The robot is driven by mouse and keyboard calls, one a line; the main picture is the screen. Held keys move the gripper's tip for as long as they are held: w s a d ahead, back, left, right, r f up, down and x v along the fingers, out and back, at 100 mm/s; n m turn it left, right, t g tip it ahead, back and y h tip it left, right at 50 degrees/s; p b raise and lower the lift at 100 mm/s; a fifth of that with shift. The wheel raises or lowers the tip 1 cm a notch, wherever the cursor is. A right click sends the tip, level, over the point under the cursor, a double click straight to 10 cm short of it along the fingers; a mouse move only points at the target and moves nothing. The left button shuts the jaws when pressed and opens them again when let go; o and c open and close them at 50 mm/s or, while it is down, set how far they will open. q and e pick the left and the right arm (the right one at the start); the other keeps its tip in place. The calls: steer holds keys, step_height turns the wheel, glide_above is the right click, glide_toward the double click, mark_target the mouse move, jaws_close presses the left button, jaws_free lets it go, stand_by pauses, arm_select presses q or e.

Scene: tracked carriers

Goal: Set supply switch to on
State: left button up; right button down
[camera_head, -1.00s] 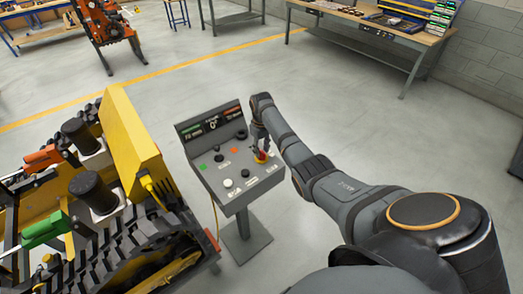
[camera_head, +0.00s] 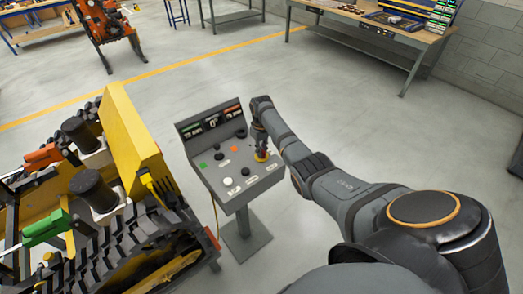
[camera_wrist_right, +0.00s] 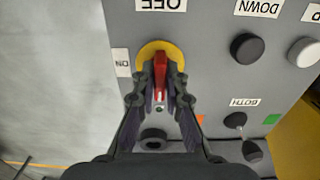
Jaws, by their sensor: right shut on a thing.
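The supply switch is a red handle on a round yellow plate (camera_wrist_right: 146,52) on the grey control console (camera_head: 228,197). In the head view its yellow plate (camera_head: 262,158) shows at the console's right side, mostly covered by my right gripper. In the right wrist view the red handle (camera_wrist_right: 160,70) lies lengthwise in line with the OFF label (camera_wrist_right: 162,5); the ON label (camera_wrist_right: 123,63) is to the left of the plate. My right gripper (camera_wrist_right: 161,92) is shut on the red handle, one finger on each side. My left gripper is not in view.
A yellow tracked carrier (camera_head: 135,150) stands close on the left. Workbenches (camera_head: 380,35) stand at the back. The floor around the console's right side is clear.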

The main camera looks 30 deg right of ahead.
steer(key=shift+r, duration=0.1)
steer(key=m+p, duration=0.2)
steer(key=m, duration=0.1)
steer(key=shift+r, duration=0.1)
steer(key=m+p, duration=0.2)
steer(key=m, duration=0.3)
steer(key=shift+m, duration=0.4)
steer(key=m+p, duration=0.1)
steer(key=m, duration=0.7)
steer(key=shift+w+m+p, duration=0.1)
steer(key=shift+m+p, duration=0.2)
steer(key=shift+m, duration=0.3)
steer(key=c, duration=1.4)
jaws_free()
